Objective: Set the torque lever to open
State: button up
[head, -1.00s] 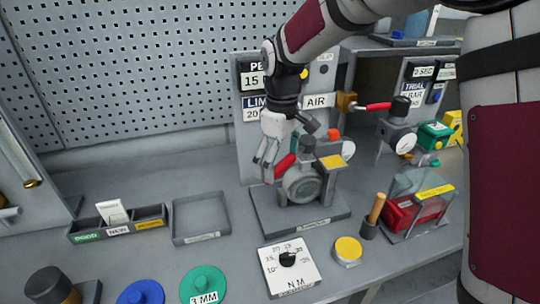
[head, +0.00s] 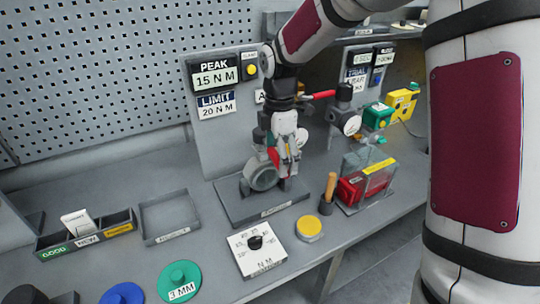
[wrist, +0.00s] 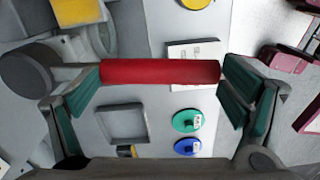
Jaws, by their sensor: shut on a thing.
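The torque lever has a red handle (wrist: 160,72), which lies lengthwise between the two green-padded fingers in the wrist view. My gripper (wrist: 160,80) is shut on it, with one finger at each end of the handle. In the head view, my gripper (head: 286,168) points down at the right side of the grey round valve body (head: 262,178). Only a bit of the red handle (head: 274,156) shows there, the rest being hidden by the fingers. The valve stands on a grey base plate (head: 236,208).
PEAK 15 N M and LIMIT 20 N M signs (head: 214,76) stand behind. Another red handle (head: 318,95) is on the air pipe at right. A torque dial card (head: 257,262), yellow disc (head: 309,228), wooden-handled tool (head: 328,192) and red box (head: 362,190) are in front and right.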

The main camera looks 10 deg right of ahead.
jog(key=shift+s+d+f+n, duration=0.1)
jog(key=shift+d+f+n, duration=0.1)
jog(key=shift+d+n, duration=0.25)
jog(key=o, duration=1.4)
jog(key=shift+r, duration=0.1)
jog(key=shift+r, duration=0.25)
notch_tip(320, 180, up, 11)
jog(key=shift+r, duration=0.2)
